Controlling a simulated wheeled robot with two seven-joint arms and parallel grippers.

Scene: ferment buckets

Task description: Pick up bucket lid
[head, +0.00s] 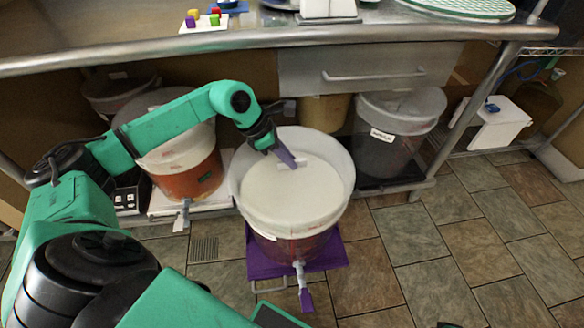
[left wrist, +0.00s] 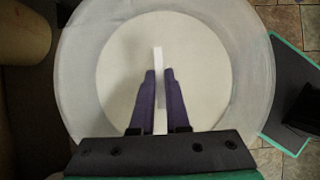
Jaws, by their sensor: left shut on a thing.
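The white round bucket lid (head: 290,201) sits inside the rim of the translucent bucket (head: 345,165) in the middle of the head view. A small white upright handle rises from it. My left gripper (head: 290,163) reaches in from the left and is shut on this handle. In the left wrist view the two purple fingers of the left gripper (left wrist: 159,88) lie on both sides of the thin handle, with the lid (left wrist: 195,65) below. My right gripper is not in view.
A second bucket (head: 190,182) with reddish contents stands on a white platform at left. A grey bin (head: 385,155) stands under the steel counter (head: 150,50), whose edge runs above the arm.

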